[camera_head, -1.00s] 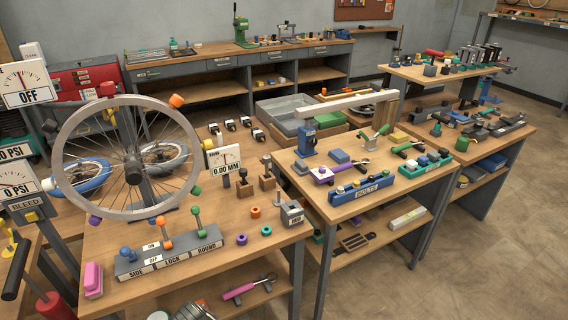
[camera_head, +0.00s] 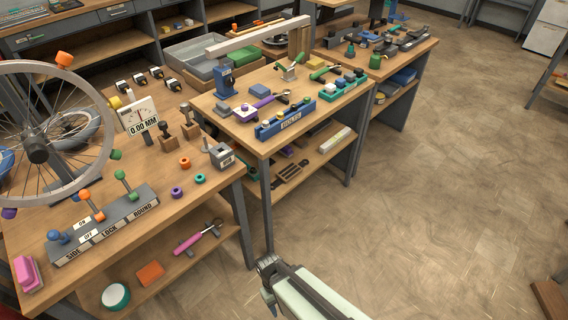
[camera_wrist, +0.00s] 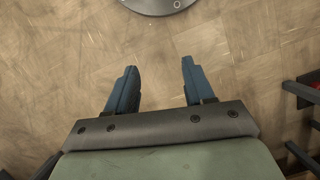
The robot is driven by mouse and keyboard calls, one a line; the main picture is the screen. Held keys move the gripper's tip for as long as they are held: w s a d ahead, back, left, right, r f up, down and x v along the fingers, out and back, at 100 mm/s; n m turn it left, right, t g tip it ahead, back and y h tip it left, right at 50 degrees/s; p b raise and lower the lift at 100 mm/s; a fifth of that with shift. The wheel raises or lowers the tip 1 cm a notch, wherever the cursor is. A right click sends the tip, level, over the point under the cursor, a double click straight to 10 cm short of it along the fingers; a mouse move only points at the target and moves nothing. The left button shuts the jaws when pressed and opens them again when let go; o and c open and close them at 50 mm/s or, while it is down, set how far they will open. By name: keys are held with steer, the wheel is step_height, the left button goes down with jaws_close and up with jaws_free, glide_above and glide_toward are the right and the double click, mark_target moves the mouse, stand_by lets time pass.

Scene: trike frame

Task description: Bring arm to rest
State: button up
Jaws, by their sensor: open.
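My gripper (camera_wrist: 155,88) is open and empty in the wrist view, its two blue fingers apart over bare floor. In the head view my arm reaches in from the bottom edge, with the gripper end (camera_head: 268,283) low in front of the benches. It is apart from the benches and touches nothing that I can see. The fingertips are mostly hidden in the head view.
The wheel bench (camera_head: 140,215) stands at left with a spoked wheel (camera_head: 38,150) and a lever block (camera_head: 105,225). The bolts bench (camera_head: 240,128) is beyond the gripper. Open floor (camera_head: 430,200) lies to the right. A grey disc (camera_wrist: 158,5) shows at the wrist view's top.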

steer(key=s+d+f+m+g+y, duration=0.1)
steer(key=s+d+f+m, duration=0.2)
steer(key=d, duration=0.6)
steer(key=s+d+f+m+g+y, duration=0.1)
steer(key=s+d+f+m+g, duration=0.1)
steer(key=s+d, duration=0.3)
steer(key=shift+s+d+f+m+g, duration=0.3)
steer(key=shift+d+f+m, duration=0.45)
steer(key=shift+d, duration=1.35)
